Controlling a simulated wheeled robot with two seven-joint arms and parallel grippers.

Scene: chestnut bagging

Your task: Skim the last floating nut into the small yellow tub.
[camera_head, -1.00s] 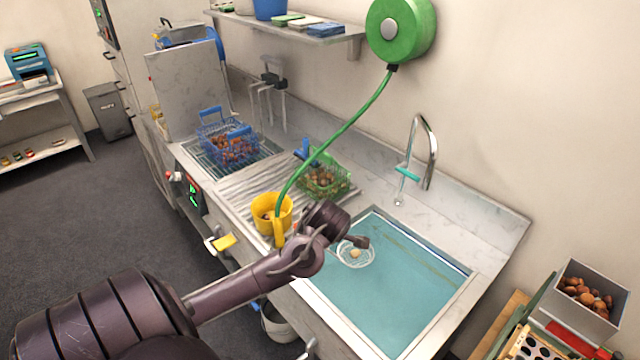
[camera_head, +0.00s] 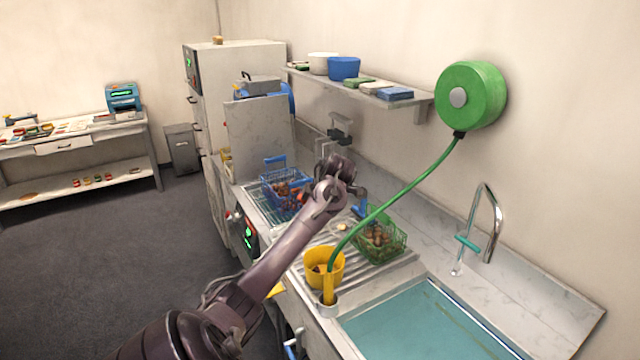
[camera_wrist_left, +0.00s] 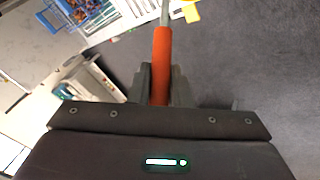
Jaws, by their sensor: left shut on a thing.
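My left gripper (camera_head: 360,192) is shut on the orange handle (camera_wrist_left: 161,65) of the skimmer, whose thin grey rod (camera_wrist_left: 165,12) runs up out of the wrist view. In the head view the gripper is above the draining board, behind and above the small yellow tub (camera_head: 312,260). A pale patch (camera_head: 342,228) that looks like the skimmer's bowl shows beyond the tub; I cannot tell whether a nut lies in it. The tub stands upright with brown nuts inside. The visible part of the water basin (camera_head: 430,325) shows no floating nut. My right gripper is out of view.
A green basket of nuts (camera_head: 398,245) stands right of the tub, and a blue basket of nuts (camera_head: 270,196) stands farther left. A green hose (camera_head: 405,185) slants down from the wall reel (camera_head: 470,98) to beside the tub. The tap (camera_head: 492,215) rises behind the basin.

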